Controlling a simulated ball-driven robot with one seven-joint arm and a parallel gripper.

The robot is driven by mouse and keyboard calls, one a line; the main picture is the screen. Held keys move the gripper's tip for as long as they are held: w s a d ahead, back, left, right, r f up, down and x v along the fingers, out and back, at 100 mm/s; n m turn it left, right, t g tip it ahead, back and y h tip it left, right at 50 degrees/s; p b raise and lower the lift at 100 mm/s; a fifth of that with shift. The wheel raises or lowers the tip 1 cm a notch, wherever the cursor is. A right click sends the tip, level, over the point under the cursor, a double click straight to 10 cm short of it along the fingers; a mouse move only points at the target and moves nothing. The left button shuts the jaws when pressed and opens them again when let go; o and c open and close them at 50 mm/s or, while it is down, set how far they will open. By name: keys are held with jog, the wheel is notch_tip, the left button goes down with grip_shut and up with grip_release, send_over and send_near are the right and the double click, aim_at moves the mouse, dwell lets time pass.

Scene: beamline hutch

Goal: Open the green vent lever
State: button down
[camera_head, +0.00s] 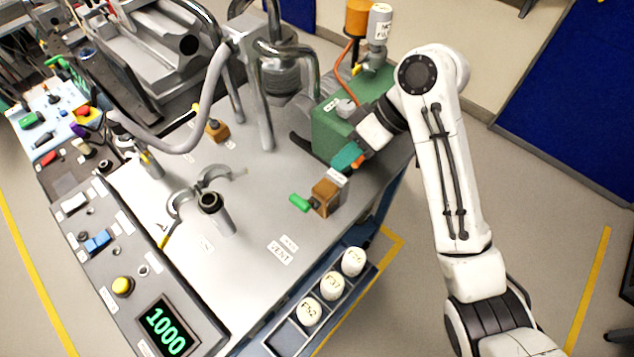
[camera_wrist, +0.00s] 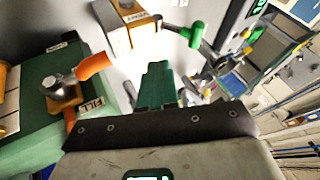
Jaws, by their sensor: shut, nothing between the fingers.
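The green vent lever (camera_head: 299,202) sticks out to the left from a small brown valve block (camera_head: 326,199) on the grey bench top, near its right edge. In the wrist view the lever (camera_wrist: 194,35) points right from the block (camera_wrist: 118,30), whose label reads VENT. My gripper (camera_head: 346,158) has teal fingertips and is above and behind the block in the head view, apart from the lever. In the wrist view the fingers (camera_wrist: 158,82) are together and empty, below the lever in the picture.
A short dark-topped post (camera_head: 215,212) and an open ring clamp (camera_head: 183,200) stand left. White labelled caps (camera_head: 332,286) sit in a front rack.

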aim_at(318, 203)
jog(key=b+x, duration=0.1)
jog(key=x, duration=0.3)
jog(key=shift+s+a+f, duration=0.1)
jog(key=shift+s+f, duration=0.05)
jog(key=shift+f, duration=0.05)
jog(key=shift+s+a+r+p, duration=0.15)
jog(key=shift+s+a, duration=0.15)
jog(key=shift+s, duration=0.15)
jog(key=shift+s+a+r+p, duration=0.1)
jog(key=shift+s+a+p, duration=0.05)
jog(key=shift+s+a, duration=0.3)
jog(key=shift+s+a+f, duration=0.2)
jog(key=shift+s+a, duration=0.05)
jog(key=shift+s, duration=0.3)
jog(key=shift+a, duration=0.1)
